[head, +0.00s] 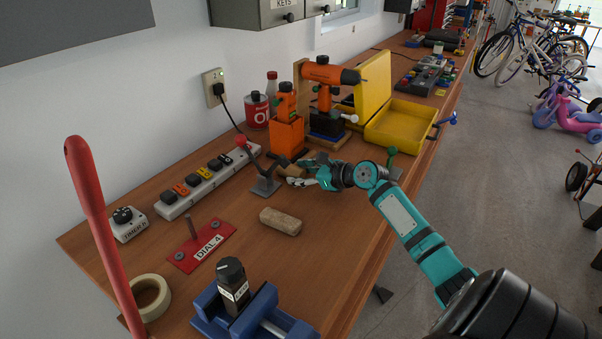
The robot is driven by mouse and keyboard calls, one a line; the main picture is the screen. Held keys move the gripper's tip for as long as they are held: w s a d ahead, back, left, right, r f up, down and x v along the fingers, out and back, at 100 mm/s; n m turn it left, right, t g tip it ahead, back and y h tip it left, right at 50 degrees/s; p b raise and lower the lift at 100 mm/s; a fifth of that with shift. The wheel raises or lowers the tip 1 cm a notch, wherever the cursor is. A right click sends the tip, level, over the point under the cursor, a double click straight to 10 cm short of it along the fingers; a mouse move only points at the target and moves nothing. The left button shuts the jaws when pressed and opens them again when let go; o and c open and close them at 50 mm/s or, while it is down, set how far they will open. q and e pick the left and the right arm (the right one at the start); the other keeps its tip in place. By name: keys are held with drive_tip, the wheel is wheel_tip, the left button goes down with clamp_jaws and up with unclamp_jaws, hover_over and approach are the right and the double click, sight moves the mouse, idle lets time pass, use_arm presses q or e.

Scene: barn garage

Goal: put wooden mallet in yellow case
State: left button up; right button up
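The yellow case (395,126) stands open at the back right of the bench, its lid (372,88) raised on the left side. Its tray looks empty from here. A brown wooden piece that looks like the wooden mallet (291,170) is at mid-bench, partly hidden by my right gripper (302,174). The fingers of my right gripper are on either side of it. I cannot tell whether they press on it or whether it is off the bench. My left gripper is not in view.
An orange drill (328,73) and an orange holder (287,136) stand behind the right gripper, left of the case. Bare wood lies right of the block.

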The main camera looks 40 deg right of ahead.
drive_tip(key=shift+o, duration=1)
drive_tip(key=shift+r, duration=0.15)
